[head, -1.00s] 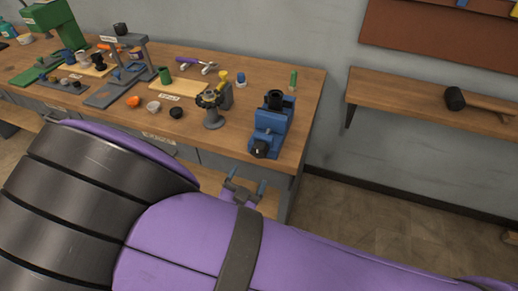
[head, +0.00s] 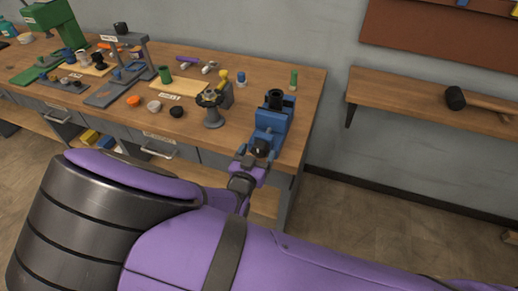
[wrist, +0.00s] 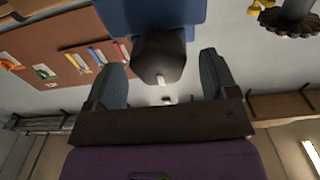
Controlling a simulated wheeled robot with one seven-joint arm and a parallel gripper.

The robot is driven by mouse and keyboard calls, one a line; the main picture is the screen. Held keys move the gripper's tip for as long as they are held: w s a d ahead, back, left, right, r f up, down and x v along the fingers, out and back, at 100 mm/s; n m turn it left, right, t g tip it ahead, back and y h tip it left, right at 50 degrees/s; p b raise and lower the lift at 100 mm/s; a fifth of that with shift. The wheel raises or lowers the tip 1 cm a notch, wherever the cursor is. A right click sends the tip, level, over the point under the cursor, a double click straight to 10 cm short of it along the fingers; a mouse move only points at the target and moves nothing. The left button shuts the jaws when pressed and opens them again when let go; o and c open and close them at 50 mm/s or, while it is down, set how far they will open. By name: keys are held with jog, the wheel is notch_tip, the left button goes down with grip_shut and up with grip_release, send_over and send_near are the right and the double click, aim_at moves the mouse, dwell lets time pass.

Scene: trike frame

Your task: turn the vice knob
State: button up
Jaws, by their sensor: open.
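The blue vice (head: 270,125) stands at the right end of the workbench, and its body also shows at the top of the wrist view (wrist: 150,12). Its dark vice knob (head: 262,147) sticks out at the front. In the wrist view the knob (wrist: 158,58) is a dark faceted block with a small pale tip. My gripper (head: 255,157) is open at the front of the vice. In the wrist view, my gripper's fingers (wrist: 162,72) stand on either side of the knob, with a visible gap on each side.
A grey stand with a dark toothed wheel (head: 212,108) stands left of the vice. Several small parts and a green press (head: 55,22) are further left on the bench (head: 150,85). A wall shelf with a mallet (head: 457,97) is at the right.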

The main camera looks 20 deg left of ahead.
jog(key=shift+w, duration=0.95)
jog(key=c, duration=0.9)
jog(key=shift+d+m, duration=0.1)
jog(key=shift+m, duration=0.4)
